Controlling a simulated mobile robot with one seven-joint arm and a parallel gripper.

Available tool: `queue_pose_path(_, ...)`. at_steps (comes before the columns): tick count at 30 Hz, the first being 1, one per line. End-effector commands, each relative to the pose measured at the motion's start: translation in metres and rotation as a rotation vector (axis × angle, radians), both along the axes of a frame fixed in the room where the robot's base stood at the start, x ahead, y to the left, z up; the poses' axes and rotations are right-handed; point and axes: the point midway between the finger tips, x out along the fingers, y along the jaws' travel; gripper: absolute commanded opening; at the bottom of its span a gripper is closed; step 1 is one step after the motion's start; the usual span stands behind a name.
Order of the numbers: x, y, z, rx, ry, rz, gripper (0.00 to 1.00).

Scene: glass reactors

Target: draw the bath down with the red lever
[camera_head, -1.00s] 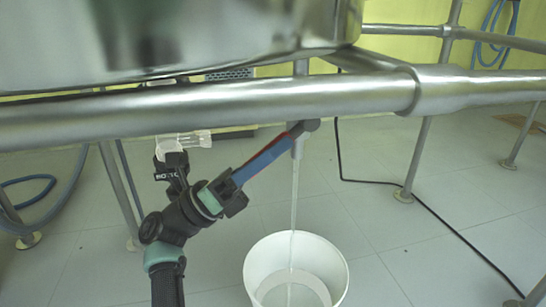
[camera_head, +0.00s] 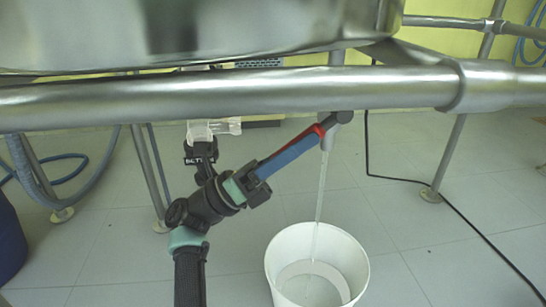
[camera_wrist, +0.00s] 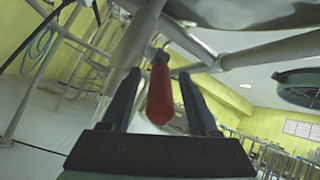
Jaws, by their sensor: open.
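The red lever (camera_head: 318,130) sits on the drain valve under the steel vessel, slanting down to the left from the valve. In the wrist view the red lever (camera_wrist: 160,97) lies between my two fingers, with a gap on each side. My gripper (camera_head: 300,143) is open around it; its blue finger hides most of the lever in the head view. The drain spout (camera_head: 326,140) lets a thin stream of liquid (camera_head: 320,190) fall into the white bucket (camera_head: 275,262) on the floor. The bath (camera_head: 200,25) is the steel vessel above; its inside is hidden.
A thick horizontal steel rail (camera_head: 230,95) runs just above my gripper and the valve. Frame legs (camera_head: 445,155) stand on the tiled floor at both sides. A black cable (camera_head: 440,215) lies at the right, and a blue drum (camera_head: 8,240) stands at the left edge.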

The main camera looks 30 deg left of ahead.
Motion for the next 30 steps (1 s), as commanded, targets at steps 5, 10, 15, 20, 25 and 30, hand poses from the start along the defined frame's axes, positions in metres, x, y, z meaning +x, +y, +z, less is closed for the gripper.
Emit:
queue_pose_path(5,-0.014,0.025,-0.016,-0.004,0.006,0.005,0.61)
queue_pose_path(10,-0.031,0.051,-0.039,-0.005,0.003,0.004,0.61)
queue_pose_path(15,-0.043,0.068,-0.057,-0.003,0.001,0.002,0.61)
queue_pose_path(20,-0.05,0.078,-0.067,-0.001,-0.001,0.002,0.61)
queue_pose_path(25,-0.053,0.083,-0.07,-0.001,0.0,0.0,0.61)
queue_pose_path(30,-0.053,0.083,-0.07,-0.001,0.0,0.0,0.61)
